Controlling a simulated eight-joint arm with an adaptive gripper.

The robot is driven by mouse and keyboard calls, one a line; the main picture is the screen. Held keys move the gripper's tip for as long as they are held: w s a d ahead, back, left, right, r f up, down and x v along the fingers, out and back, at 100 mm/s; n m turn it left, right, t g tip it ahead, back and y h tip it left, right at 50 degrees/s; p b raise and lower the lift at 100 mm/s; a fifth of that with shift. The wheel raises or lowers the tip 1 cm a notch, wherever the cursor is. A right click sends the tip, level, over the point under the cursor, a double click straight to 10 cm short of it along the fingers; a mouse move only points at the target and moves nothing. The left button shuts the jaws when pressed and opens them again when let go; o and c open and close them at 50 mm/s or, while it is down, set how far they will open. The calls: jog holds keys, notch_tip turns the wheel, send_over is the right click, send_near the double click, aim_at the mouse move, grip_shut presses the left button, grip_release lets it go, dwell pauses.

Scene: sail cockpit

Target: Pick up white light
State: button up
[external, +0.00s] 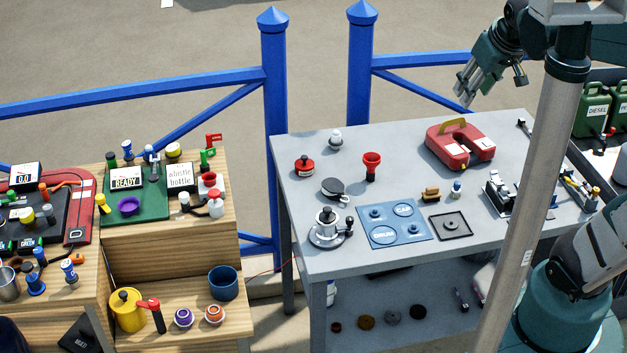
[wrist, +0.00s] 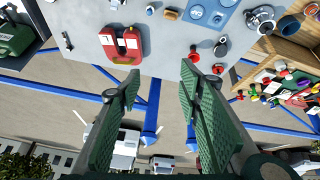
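A small white light (external: 335,140), a rounded white top on a dark base, stands upright near the far left edge of the grey table (external: 300,222) in the external view. I cannot make it out in the wrist view, where my right finger covers part of that table edge. My gripper (external: 466,98) is high above the far right side of the table, well apart from the light. In the wrist view my gripper (wrist: 161,74) has its two green fingers spread, with nothing between them.
A red case (external: 447,152) lies near the table's far right. A red funnel-like piece (external: 371,162), a red knob (external: 304,166) and a dark disc (external: 333,187) stand near the light. A blue plate (external: 393,222) lies in front. Blue railing posts (external: 360,70) rise behind the table.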

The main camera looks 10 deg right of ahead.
jog(key=w+a+n+g, duration=0.1)
jog(key=w+a+n, duration=0.25)
jog(key=w, duration=0.95)
jog(key=n+g+b, duration=0.2)
jog(key=n+g, duration=0.3)
jog(key=n, duration=0.3)
send_over(336, 139)
jog(key=w, duration=0.2)
jog(key=f, duration=1.9)
jog(key=d+f, duration=0.1)
jog(key=f, duration=0.9)
jog(key=shift+s, duration=0.2)
jog(key=shift+w+a+f, duration=0.1)
jog(key=shift+a+f, duration=0.15)
jog(key=shift+f, duration=0.15)
jog(key=shift+f, duration=1.25)
